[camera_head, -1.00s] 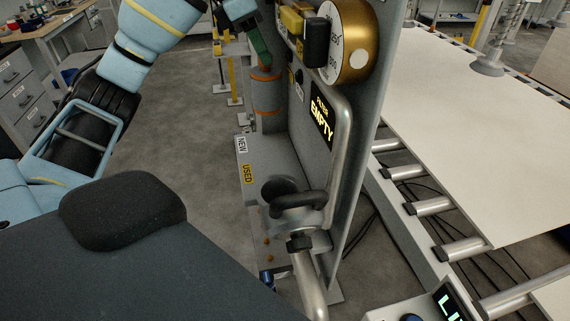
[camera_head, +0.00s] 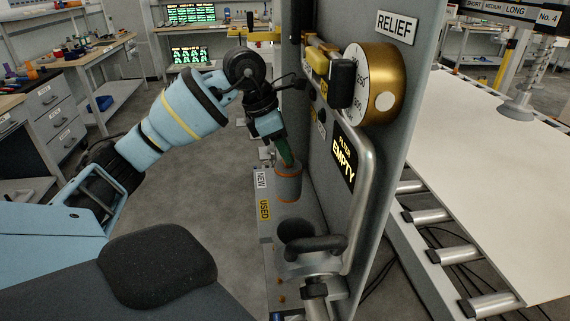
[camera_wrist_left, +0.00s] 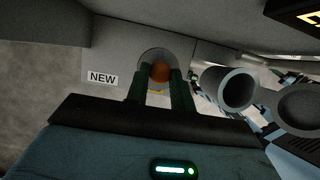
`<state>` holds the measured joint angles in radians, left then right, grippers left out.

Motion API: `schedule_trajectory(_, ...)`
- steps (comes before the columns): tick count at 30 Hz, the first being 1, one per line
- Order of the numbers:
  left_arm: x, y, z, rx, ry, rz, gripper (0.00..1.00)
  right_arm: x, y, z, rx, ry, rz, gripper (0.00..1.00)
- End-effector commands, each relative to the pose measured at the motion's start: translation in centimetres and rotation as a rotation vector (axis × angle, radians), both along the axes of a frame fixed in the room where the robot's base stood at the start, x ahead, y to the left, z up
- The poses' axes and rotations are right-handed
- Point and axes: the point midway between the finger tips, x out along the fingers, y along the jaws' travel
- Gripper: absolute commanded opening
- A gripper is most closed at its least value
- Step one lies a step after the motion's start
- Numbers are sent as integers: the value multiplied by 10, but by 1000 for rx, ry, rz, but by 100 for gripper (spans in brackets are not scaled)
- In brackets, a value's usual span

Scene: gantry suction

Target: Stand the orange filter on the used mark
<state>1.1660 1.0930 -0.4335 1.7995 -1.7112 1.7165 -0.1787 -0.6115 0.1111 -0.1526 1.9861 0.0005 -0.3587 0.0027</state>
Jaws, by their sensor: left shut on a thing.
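The filter (camera_head: 288,184) is a grey cylinder with orange bands at top and bottom. It is roughly upright over the grey shelf, right of the NEW and USED labels. My left gripper (camera_head: 287,163) comes down from above and is shut on its top. The yellow USED label (camera_head: 264,210) is on the shelf's left edge, nearer than the white NEW label (camera_head: 261,180). I cannot tell whether the filter's base touches the shelf. My right gripper is not in view.
A dark round cup (camera_head: 295,231) is on the near side. Open floor lies left.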

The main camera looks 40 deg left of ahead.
Motion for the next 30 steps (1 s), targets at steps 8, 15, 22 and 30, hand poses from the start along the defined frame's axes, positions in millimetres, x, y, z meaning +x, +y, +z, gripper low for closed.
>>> schedule_trajectory(8, -1, 0, -17, 2, 2, 0, 0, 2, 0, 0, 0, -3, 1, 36)
schedule_trajectory(15, 0, 0, -39, 0, -2, -1, 0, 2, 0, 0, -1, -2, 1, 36)
schedule_trajectory(22, 0, 0, -39, 0, -3, 0, 0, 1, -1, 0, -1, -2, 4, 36)
schedule_trajectory(30, 0, 0, -43, 1, -1, -1, 35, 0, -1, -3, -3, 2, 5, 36)
